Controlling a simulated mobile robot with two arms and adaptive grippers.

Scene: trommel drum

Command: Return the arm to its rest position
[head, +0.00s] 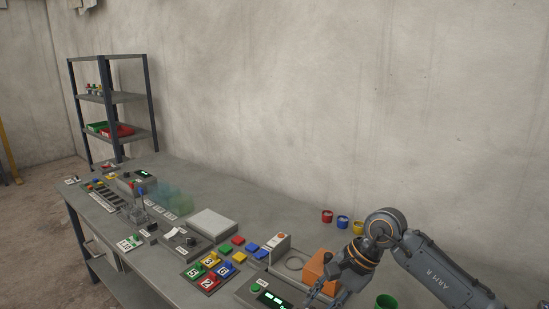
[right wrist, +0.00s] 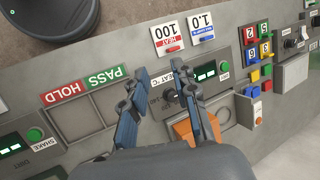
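My right arm (head: 440,268) comes in from the lower right of the head view, raised above the bench and bent down at the wrist. My right gripper (head: 327,290) hangs low over the bench's near edge, beside an orange block (head: 318,266). In the right wrist view its two dark fingers (right wrist: 165,85) stand apart with nothing held between them. Behind the fingers lies a grey panel (right wrist: 158,122) marked HEAT °C with a small display (right wrist: 205,71). Part of the panel is hidden by the fingers. My left gripper is out of view.
The bench (head: 160,173) carries coloured number blocks (head: 208,270), a grey flat box (head: 214,223) and devices with displays. Small cups (head: 343,222) stand at the back; a green cup (head: 386,301) is close to my right arm. PASS and HOLD trays (right wrist: 97,108) lie left of the fingers.

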